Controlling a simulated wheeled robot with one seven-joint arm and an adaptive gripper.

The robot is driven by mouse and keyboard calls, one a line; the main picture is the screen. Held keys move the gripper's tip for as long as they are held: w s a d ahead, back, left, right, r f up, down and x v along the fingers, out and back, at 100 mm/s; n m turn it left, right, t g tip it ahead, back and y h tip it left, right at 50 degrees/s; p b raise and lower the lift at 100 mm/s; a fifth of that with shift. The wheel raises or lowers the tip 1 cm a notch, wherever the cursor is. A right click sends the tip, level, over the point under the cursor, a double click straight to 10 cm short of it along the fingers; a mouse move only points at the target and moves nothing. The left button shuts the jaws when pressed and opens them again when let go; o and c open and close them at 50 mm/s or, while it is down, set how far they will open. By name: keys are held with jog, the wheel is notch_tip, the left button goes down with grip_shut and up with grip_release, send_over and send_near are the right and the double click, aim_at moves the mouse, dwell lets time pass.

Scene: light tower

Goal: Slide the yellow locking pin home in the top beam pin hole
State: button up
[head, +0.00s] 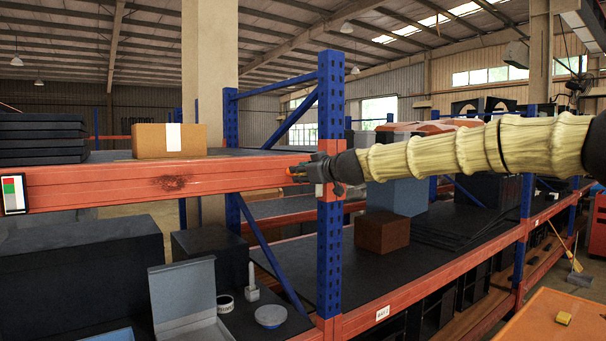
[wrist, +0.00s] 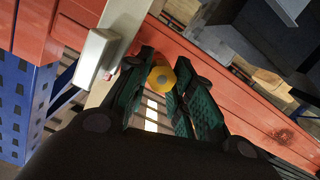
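The yellow locking pin (wrist: 162,78) shows in the wrist view as a short round yellow piece with a grey centre, between the green-padded fingers of my gripper (wrist: 161,88). Both fingers appear to touch its sides. The orange-red top beam (head: 180,184) runs to the blue upright (head: 331,95). In the head view my gripper (head: 308,171) is at the beam's right end, in front of the upright. In the wrist view the beam (wrist: 255,112) passes behind the pin and fingers. I cannot make out the pin hole or whether the pin touches the beam.
A cardboard box (head: 165,141) and black stacked trays (head: 40,140) rest on the upper shelf. A brown box (head: 382,232) sits on the shelf to the right. Below are an open grey case (head: 183,290), a tape roll (head: 225,304) and a round grey container (head: 270,316).

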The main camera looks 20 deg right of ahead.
jog(key=o, duration=0.3)
jog(key=shift+o, duration=0.8)
jog(key=shift+a+r, duration=0.1)
jog(key=shift+s, duration=0.1)
jog(key=shift+s+d, duration=0.1)
jog(key=shift+d, duration=0.1)
jog(key=b+v, duration=0.1)
jog(key=v, duration=0.6)
jog(key=shift+s, duration=0.3)
dwell(0.7)
dwell(0.5)
